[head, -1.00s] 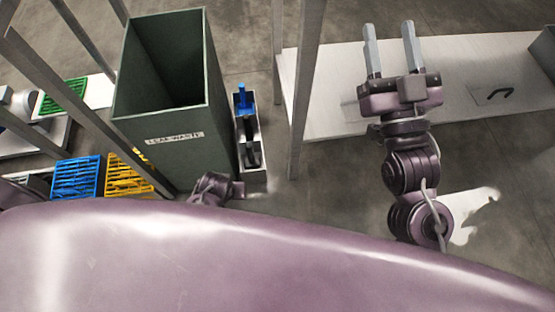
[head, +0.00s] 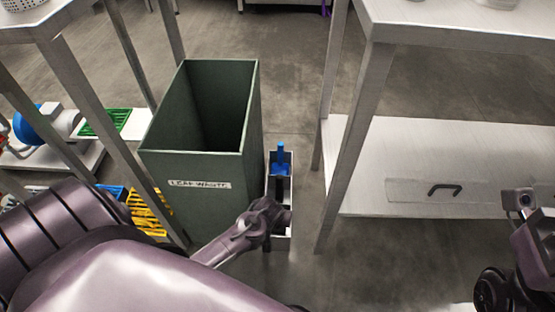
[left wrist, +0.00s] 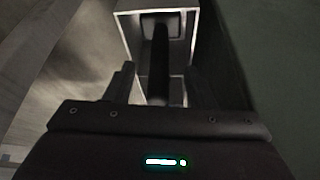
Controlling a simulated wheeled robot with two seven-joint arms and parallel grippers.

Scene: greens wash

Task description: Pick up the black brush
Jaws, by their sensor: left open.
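A narrow grey holder (head: 280,185) stands on the floor against the right side of the green bin. A blue-handled brush (head: 281,158) stands in its far part. The black brush (left wrist: 160,62) shows in the left wrist view as a dark upright handle inside the pale-rimmed holder. In the head view it is mostly hidden by my left gripper (head: 283,217), which is at the holder's near part. In the left wrist view my left gripper (left wrist: 159,85) is open, with a finger on either side of the handle. I cannot tell whether they touch it. Only part of my right arm shows, at the right edge.
The green leaf waste bin (head: 200,165) is close on the left of the holder. A metal table leg (head: 345,150) and a low white shelf (head: 400,150) stand on the right. Blue and yellow crates (head: 148,210) are left of the bin.

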